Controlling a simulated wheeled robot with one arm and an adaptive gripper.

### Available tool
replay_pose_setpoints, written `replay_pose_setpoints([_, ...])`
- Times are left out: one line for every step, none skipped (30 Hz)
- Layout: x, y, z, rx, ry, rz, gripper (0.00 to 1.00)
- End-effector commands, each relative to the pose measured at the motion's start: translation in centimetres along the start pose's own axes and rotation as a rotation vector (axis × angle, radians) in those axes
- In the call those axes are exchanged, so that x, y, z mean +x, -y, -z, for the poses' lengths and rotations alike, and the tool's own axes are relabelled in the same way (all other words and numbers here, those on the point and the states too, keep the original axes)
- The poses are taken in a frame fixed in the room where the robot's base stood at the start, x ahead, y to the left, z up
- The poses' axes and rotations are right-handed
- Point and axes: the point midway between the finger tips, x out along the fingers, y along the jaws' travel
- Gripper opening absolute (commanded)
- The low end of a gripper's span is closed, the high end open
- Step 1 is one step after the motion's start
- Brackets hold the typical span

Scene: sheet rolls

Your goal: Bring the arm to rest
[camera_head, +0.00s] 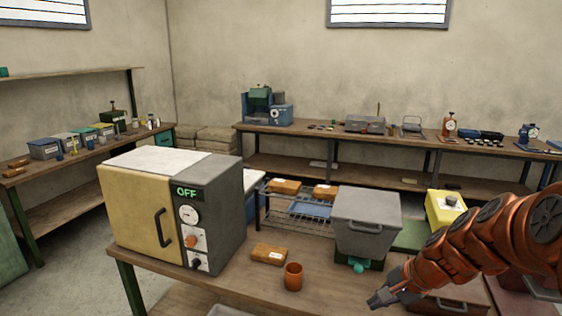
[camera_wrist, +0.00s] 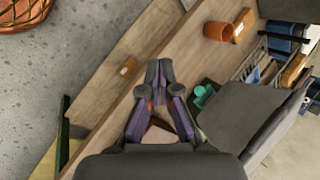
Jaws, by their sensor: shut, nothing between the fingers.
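My gripper (camera_head: 380,299) is at the lower right in the head view, at the end of my orange arm, over the front right part of the wooden table (camera_head: 222,281). In the wrist view my gripper (camera_wrist: 159,66) points over the table's edge, with its fingers together and nothing between them. It is apart from the things on the table.
A yellow and grey oven marked OFF (camera_head: 140,208) stands at the table's left. A brown block (camera_head: 268,254), an orange cup (camera_head: 293,276), a grey lidded box (camera_head: 366,219) and a wire rack (camera_head: 302,222) stand nearby. The table's front middle is clear.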

Motion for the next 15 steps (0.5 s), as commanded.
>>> replay_pose_setpoints([-0.2,-0.5,-2.4,-0.072,0.020,-0.035,0.00])
replay_pose_setpoints([-0.4,-0.9,-3.6,-0.113,0.032,-0.056,0.00])
replay_pose_setpoints([-0.5,-1.6,-5.0,-0.168,0.045,-0.086,0.00])
replay_pose_setpoints([-0.7,-2.1,-6.1,-0.208,0.055,-0.108,0.00])
replay_pose_setpoints([-0.9,-2.7,-7.2,-0.249,0.065,-0.131,0.00])
replay_pose_setpoints([-1.2,-3.6,-8.7,-0.300,0.081,-0.163,0.00])
replay_pose_setpoints([-1.4,-4.4,-9.6,-0.338,0.093,-0.187,0.00])
replay_pose_setpoints([-1.6,-5.1,-10.6,-0.376,0.103,-0.210,0.00])
replay_pose_setpoints([-2.0,-6.0,-11.7,-0.426,0.114,-0.239,0.00])
replay_pose_setpoints([-2.3,-6.8,-12.5,-0.464,0.124,-0.263,0.00])
replay_pose_setpoints([-2.5,-7.6,-13.3,-0.498,0.135,-0.287,0.00])
replay_pose_setpoints([-3.0,-8.7,-14.3,-0.547,0.148,-0.320,0.00])
replay_pose_setpoints([-3.3,-9.6,-14.9,-0.580,0.155,-0.343,0.00])
replay_pose_setpoints([-3.7,-10.5,-15.6,-0.615,0.163,-0.367,0.00])
replay_pose_setpoints([-4.1,-11.7,-16.4,-0.657,0.178,-0.401,0.00])
